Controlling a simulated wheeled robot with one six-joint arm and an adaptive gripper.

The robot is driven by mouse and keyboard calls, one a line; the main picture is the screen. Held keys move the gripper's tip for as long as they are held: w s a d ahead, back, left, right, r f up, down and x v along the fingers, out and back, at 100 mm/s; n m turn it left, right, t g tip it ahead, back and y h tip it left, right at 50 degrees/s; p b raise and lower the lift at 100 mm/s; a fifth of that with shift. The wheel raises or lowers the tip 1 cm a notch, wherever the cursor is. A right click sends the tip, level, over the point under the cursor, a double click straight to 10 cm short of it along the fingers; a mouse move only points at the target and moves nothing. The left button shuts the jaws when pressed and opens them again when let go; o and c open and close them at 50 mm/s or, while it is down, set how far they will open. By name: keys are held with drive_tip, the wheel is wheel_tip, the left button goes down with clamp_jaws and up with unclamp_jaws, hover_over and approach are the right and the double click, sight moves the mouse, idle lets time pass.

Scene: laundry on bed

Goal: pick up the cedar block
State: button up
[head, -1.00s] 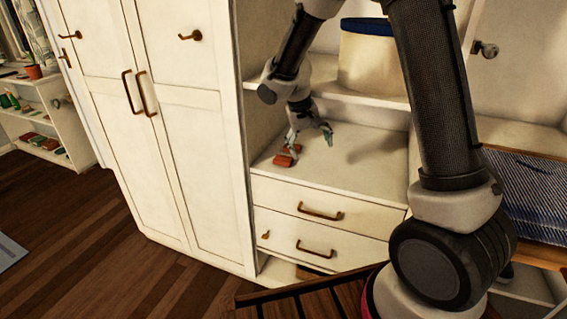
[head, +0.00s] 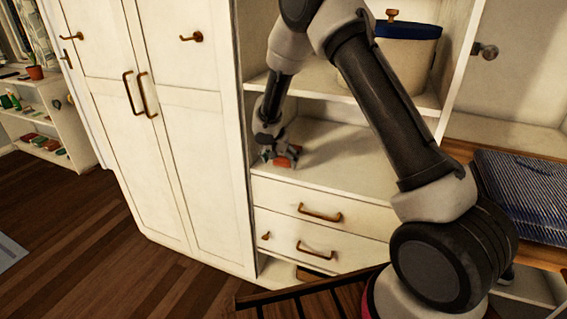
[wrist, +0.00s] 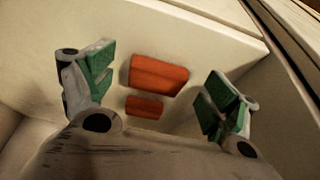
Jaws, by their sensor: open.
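Two orange-red wooden pieces lie on the white shelf surface in the wrist view, a larger block (wrist: 158,75) and a smaller one (wrist: 144,106) beside it. I cannot tell which is the cedar block, or whether they are joined. In the head view an orange-red piece (head: 284,162) shows beneath my gripper (head: 279,155), partly hidden by the fingers. In the wrist view my gripper (wrist: 160,88) is open, with green-padded fingers on the left and right of the pieces. The fingers appear apart from both pieces.
The pieces lie on the cabinet's lower shelf (head: 345,165), above two drawers (head: 322,212). The cabinet's side wall stands close to the left of my gripper. An upper shelf (head: 325,85) holds a cream container (head: 408,65) with a blue rim. The lower shelf is clear to the right.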

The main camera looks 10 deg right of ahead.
drive_tip(key=shift+w+d+f, duration=0.15)
drive_tip(key=shift+f, duration=0.35)
drive_tip(key=shift+c, duration=0.3)
drive_tip(key=c, duration=0.9)
drive_tip(key=shift+r, duration=0.1)
